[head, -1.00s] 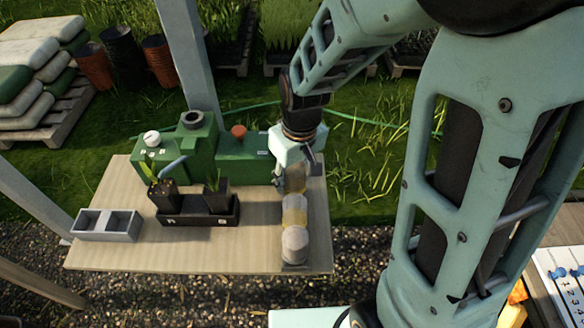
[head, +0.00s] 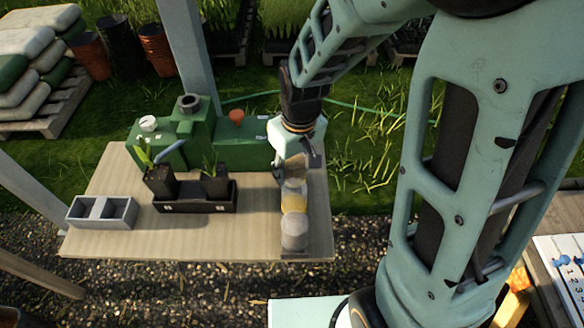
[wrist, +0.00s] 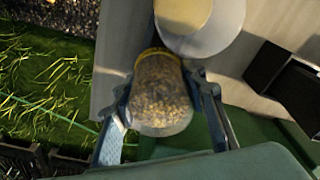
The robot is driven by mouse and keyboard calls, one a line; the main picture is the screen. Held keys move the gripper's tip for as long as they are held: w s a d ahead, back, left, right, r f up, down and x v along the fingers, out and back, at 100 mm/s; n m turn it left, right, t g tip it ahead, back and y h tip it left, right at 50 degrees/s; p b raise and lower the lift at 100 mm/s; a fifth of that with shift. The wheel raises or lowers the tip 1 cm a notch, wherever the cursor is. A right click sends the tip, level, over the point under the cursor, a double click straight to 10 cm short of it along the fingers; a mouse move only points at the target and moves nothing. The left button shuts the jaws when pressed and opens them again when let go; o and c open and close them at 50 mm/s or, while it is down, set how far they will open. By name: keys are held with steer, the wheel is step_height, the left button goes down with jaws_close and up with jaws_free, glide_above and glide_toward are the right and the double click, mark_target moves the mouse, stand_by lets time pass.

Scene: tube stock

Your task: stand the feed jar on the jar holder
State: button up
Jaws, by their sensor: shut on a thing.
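The feed jar (wrist: 162,95), clear with brown grains and a yellow rim, is between the fingers of my gripper (wrist: 165,118) in the wrist view. My gripper is shut on it. In the head view the brown jar (head: 296,166) shows just below my gripper (head: 303,158), at the far end of a row of jars near the table's right edge. Whether its base touches the surface is hidden.
Bare tabletop (head: 215,238) lies in front.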

steer(key=shift+f, duration=0.1)
steer(key=o, duration=1.3)
steer(key=shift+s+d+r, duration=0.1)
steer(key=shift+s+r, duration=0.1)
steer(key=shift+r, duration=1.7)
steer(key=shift+s+d+r, duration=0.1)
steer(key=shift+s+r, duration=0.1)
steer(key=shift+r, duration=1.65)
